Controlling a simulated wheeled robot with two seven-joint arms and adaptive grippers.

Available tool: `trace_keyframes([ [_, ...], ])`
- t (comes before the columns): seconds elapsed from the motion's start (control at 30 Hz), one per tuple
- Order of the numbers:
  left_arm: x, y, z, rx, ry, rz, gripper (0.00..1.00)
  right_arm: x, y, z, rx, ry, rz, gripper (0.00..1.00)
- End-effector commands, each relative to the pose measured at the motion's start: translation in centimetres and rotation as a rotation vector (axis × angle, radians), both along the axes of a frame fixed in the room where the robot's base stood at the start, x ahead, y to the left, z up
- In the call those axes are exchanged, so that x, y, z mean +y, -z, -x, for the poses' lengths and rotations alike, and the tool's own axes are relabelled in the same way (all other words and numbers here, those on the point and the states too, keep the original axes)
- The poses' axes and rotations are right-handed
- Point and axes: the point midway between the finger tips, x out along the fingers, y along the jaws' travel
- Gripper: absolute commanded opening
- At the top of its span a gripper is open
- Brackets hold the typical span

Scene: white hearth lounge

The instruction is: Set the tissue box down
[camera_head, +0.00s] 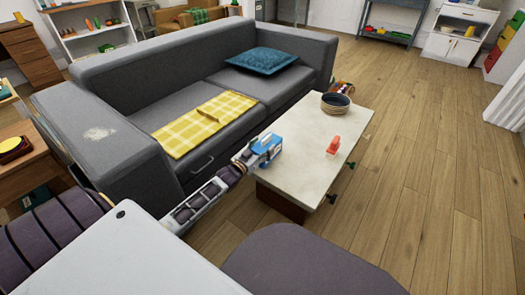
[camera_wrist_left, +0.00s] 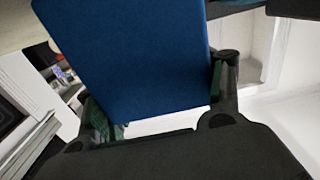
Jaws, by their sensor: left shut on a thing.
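The tissue box (camera_head: 266,144) is blue with a pale part and shows at the left edge of the low table (camera_head: 300,173) in the head view. My left gripper (camera_head: 246,158) is shut on it, coming in from the left. In the left wrist view the dark blue side of the tissue box (camera_wrist_left: 130,55) fills the upper middle, between the two fingers of my left gripper (camera_wrist_left: 160,100). I cannot tell whether the box touches the tabletop or hangs just above it. My right gripper is not in view.
A dark round bowl (camera_head: 335,103) and a small red-orange object (camera_head: 334,145) stand on the table. The table's middle and front are bare. A grey sofa (camera_head: 138,95) with a yellow checked cloth (camera_head: 205,124) and teal cushion (camera_head: 261,61) runs along the left. Wooden floor is open at right.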

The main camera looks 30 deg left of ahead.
Motion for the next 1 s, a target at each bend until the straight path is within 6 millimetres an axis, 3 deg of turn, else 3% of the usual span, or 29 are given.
trace_keyframes([
  [0.5, 0.01, 0.51, -0.03, -0.001, 0.000, 0.000, 0.41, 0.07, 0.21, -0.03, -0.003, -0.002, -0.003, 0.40],
  [0.53, 0.01, 0.59, -0.01, 0.000, 0.000, 0.000, 0.69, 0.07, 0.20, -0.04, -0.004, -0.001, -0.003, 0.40],
  [0.7, 0.01, 0.55, -0.01, 0.000, 0.000, -0.001, 0.91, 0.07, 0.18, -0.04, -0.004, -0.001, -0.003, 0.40],
  [1.0, 0.01, 0.54, -0.01, 0.000, 0.000, -0.001, 0.93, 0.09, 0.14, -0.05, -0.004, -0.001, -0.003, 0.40],
])
